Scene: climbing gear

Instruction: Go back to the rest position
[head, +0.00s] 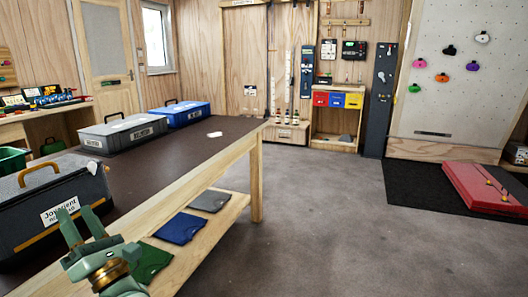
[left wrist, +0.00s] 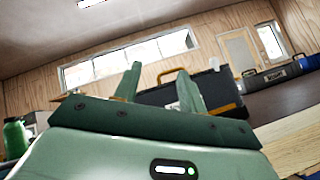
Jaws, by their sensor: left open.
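My left gripper (head: 81,228) is at the lower left of the head view, in front of a dark toolbox with an orange handle (head: 62,195). Its two green fingers are apart with nothing between them. In the left wrist view the gripper (left wrist: 158,84) points toward the same dark toolbox (left wrist: 221,92), which stands beyond the fingers. I cannot tell from the pictures whether the gripper touches the box. My right gripper is in neither view.
The brown-topped table (head: 180,152) holds the dark toolbox, a grey case (head: 122,132) and a blue case (head: 181,114). Folded cloths (head: 180,228) lie on its lower shelf. The grey floor (head: 330,220) right of the table is clear, up to a red mat (head: 480,190).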

